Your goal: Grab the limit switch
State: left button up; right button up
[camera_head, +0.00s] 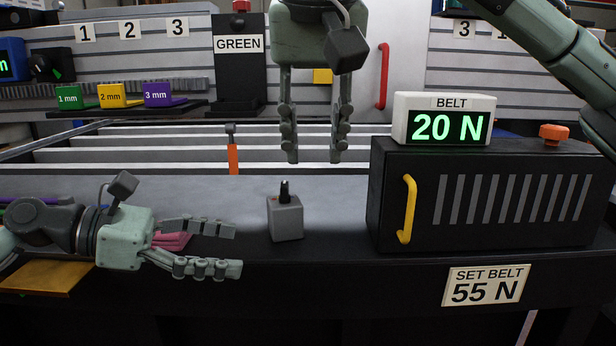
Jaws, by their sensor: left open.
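The limit switch (285,218) looks like a small grey box with a short black plunger on top. It stands upright on the grey table surface near the front edge. My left gripper (236,249) lies low at the left, its fingers pointing right and spread apart, with the tips short of the box. It is open and nothing is between its fingertips. My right gripper (313,157) hangs pointing down above and slightly right of the switch. Its fingers are apart and empty, and do not touch the switch.
A black vented box with a yellow handle (407,209) stands right of the switch, with a BELT 20 N display (444,120) on top. An orange-handled tool (233,157) stands behind. A pink item (172,241) is partly hidden by my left gripper. A SET BELT 55 N sign (486,285) is on the front.

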aim_at(285, 221)
jog(key=k+l, duration=0.3)
jog(key=k, duration=0.2)
jog(key=k+l, duration=0.35)
jog(key=k, duration=0.15)
